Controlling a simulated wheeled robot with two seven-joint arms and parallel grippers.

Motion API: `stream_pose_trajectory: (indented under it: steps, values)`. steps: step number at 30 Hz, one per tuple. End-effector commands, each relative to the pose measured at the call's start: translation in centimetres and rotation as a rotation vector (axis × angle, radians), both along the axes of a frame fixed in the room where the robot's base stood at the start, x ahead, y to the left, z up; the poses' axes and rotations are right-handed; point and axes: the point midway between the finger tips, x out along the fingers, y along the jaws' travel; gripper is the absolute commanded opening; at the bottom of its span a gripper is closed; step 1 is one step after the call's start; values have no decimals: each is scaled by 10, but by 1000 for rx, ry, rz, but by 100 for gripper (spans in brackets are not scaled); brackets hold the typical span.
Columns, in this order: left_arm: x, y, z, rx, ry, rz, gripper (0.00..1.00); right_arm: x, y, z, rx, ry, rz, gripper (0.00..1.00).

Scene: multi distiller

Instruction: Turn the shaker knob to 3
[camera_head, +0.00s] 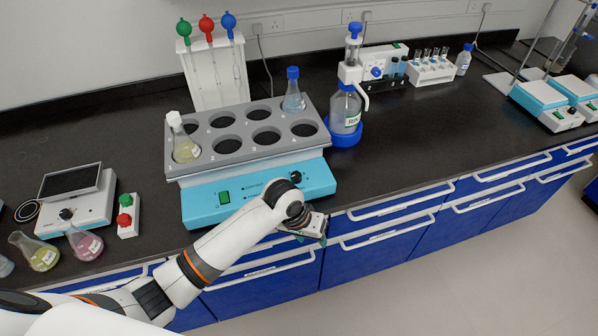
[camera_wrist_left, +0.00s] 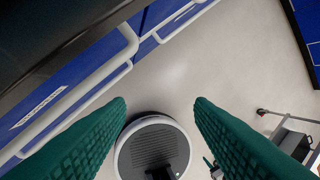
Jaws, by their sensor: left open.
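The shaker (camera_head: 255,190) stands on the black bench, with a grey tray of round holes on top and a light blue front panel. Its dark knob (camera_head: 296,177) is at the right end of that panel; the number it points to is too small to read. A green switch (camera_head: 223,197) is at the panel's left. My left gripper (camera_head: 318,233) is just in front of the panel, below and right of the knob, apart from it. In the left wrist view its green fingers (camera_wrist_left: 160,125) are spread with nothing between them. My right gripper is not in view.
A conical flask (camera_head: 184,148) and a blue-capped flask (camera_head: 293,98) sit in the tray. A dispenser bottle (camera_head: 346,108) stands close to its right. Drawer handles (camera_head: 388,232) stick out below the bench edge.

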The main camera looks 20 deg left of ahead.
Motion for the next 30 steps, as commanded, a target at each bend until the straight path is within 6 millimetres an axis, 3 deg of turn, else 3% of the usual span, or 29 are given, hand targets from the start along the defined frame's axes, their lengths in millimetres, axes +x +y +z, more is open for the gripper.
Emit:
stream_pose_trajectory:
  steps: [8, 13, 19, 24, 30]
  values:
    - [58, 14, 55, 61, 75, 90, 48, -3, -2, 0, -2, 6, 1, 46]
    - [102, 47, 118, 138, 143, 248, 48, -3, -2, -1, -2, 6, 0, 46]
    - [129, 82, 180, 189, 195, 428, 48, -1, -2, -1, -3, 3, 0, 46]
    - [133, 92, 195, 198, 212, 484, 48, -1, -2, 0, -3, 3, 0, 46]
    - [133, 92, 172, 199, 215, 486, 48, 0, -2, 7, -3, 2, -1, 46]
